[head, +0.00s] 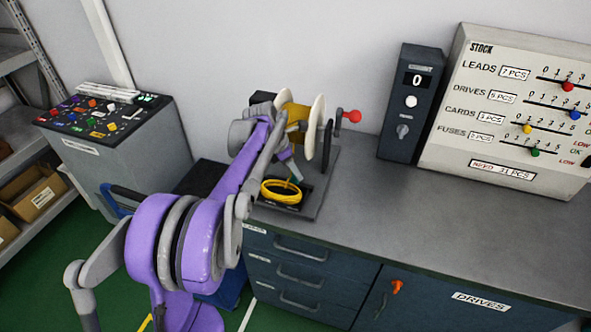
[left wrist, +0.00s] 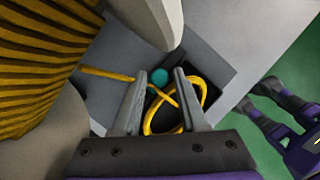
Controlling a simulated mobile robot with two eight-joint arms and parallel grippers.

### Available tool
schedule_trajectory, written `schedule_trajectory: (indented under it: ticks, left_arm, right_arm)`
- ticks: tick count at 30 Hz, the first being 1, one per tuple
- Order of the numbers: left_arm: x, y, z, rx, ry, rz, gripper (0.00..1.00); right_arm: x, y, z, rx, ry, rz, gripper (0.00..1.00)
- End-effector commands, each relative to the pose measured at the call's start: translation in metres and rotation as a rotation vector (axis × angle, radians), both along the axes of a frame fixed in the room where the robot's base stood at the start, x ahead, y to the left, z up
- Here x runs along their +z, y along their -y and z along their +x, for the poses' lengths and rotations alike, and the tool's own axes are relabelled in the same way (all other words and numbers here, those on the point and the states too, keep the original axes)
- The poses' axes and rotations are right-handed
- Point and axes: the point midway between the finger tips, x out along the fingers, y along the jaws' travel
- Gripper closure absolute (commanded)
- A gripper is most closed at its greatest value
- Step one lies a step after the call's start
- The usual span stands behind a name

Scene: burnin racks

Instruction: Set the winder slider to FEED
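The winder stands on the bench, with a spool of yellow wire (head: 294,113) between white flanges (head: 317,128) and a red-knobbed crank (head: 350,116). In the left wrist view the spool (left wrist: 40,55) fills the upper left. A round teal knob (left wrist: 160,75), probably the slider's, shows near the fingertips. My left gripper (left wrist: 158,78) is open, its fingers apart on either side of the knob's line; contact cannot be told. In the head view the left gripper (head: 291,173) points down beside the spool. The FEED marking cannot be read.
A yellow wire coil (head: 281,192) lies in a dark tray just below the left gripper. Bench top (head: 400,215) in between is clear.

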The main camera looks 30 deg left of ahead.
Motion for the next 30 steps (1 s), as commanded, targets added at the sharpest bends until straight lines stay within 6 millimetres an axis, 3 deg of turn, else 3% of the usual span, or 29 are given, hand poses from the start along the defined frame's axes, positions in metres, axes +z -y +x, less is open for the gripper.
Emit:
schedule_trajectory:
  ticks: [2,14,24,30]
  left_arm:
    - [0.000,0.000,0.000,0.000,0.000,0.000,0.43]
    - [0.008,-0.002,-0.003,0.001,0.000,0.000,0.43]
    - [0.068,-0.015,-0.024,0.002,0.000,0.000,0.43]
    - [0.093,-0.021,-0.033,0.001,0.000,0.000,0.43]
  right_arm:
    - [0.000,0.000,0.000,0.000,0.000,0.000,0.50]
    - [0.000,0.000,0.000,0.000,0.000,0.000,0.50]
    - [0.002,0.000,0.001,0.000,0.001,0.000,0.50]
    - [0.003,0.000,0.001,0.000,0.002,0.000,0.50]
